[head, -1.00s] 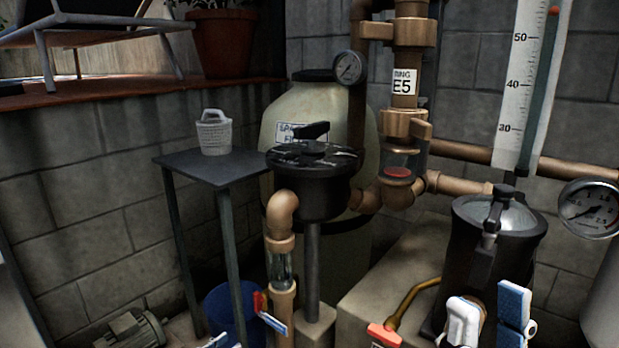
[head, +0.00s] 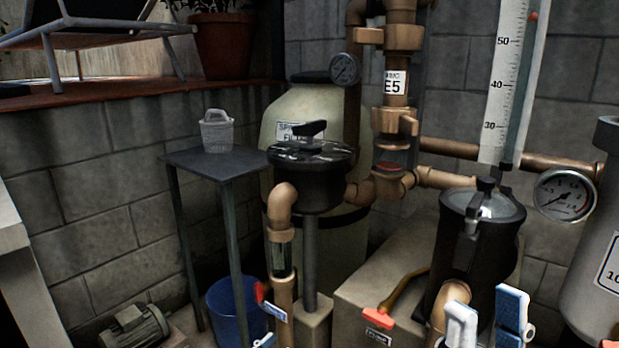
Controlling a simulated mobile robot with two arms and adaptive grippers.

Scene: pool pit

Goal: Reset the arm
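My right gripper (head: 487,318) is at the bottom right edge, in front of the black pump strainer pot (head: 478,240). Its two white and blue fingers stand apart with a gap between them, and nothing shows in the gap. Of my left gripper, only a small pale blue and white tip (head: 265,341) seems to show at the bottom edge, below the red and blue valve handle (head: 270,303). The rest of it is out of frame, so its opening cannot be told.
A small grey basket (head: 217,132) stands on a dark side table (head: 222,165). Beyond are a black valve head (head: 310,170), a beige filter tank (head: 300,108) and copper pipes. A blue bucket (head: 233,312), a motor (head: 135,328) and a red-handled valve (head: 379,318) sit low. A grey tank (head: 592,275) bounds the right.

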